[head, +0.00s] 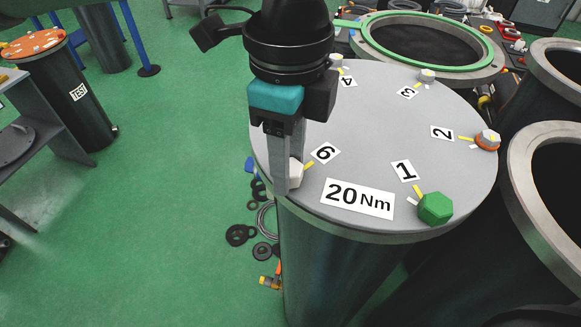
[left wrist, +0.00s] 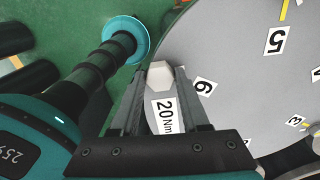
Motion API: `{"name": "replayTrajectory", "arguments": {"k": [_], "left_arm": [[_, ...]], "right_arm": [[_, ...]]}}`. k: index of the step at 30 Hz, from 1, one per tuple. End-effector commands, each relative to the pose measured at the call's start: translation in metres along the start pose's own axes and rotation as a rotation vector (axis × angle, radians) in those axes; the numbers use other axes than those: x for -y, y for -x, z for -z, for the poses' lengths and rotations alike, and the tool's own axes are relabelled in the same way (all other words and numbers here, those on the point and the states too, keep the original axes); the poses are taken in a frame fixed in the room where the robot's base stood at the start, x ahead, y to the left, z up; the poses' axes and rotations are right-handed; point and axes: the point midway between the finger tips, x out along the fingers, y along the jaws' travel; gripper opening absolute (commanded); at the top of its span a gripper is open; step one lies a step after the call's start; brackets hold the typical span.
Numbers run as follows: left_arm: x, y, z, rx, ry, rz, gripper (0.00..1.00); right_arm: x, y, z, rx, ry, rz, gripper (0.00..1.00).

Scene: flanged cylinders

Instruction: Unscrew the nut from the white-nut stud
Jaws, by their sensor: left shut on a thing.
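The white nut (head: 296,172) sits on the left edge of the grey round lid (head: 370,130), beside the label 6. In the head view my left gripper (head: 286,182) points down over it, and the fingers partly hide it. In the left wrist view the nut (left wrist: 159,76) shows between the two fingertips of the left gripper (left wrist: 160,72), which is shut on it. The stud under the nut is hidden. My right gripper is in neither view.
A green nut (head: 435,208) stands by label 1, and a pale nut over an orange washer (head: 488,140) by label 2. Smaller pale nuts stand near labels 3 (head: 427,76) and 4. Open flanged cylinders (head: 545,165) crowd the right.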

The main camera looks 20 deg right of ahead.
Motion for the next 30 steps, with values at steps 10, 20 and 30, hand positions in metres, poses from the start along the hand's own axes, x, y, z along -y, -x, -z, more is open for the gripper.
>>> {"name": "replayTrajectory", "arguments": {"k": [10,20,30], "left_arm": [[0.000,0.011,0.000,-0.001,-0.004,0.002,0.00],[0.000,0.024,0.001,-0.001,-0.005,0.003,0.00],[0.000,0.031,0.001,-0.002,-0.005,0.002,0.00]], "right_arm": [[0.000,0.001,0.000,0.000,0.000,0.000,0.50],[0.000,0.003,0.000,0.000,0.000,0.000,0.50],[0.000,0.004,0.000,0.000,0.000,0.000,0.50]]}}
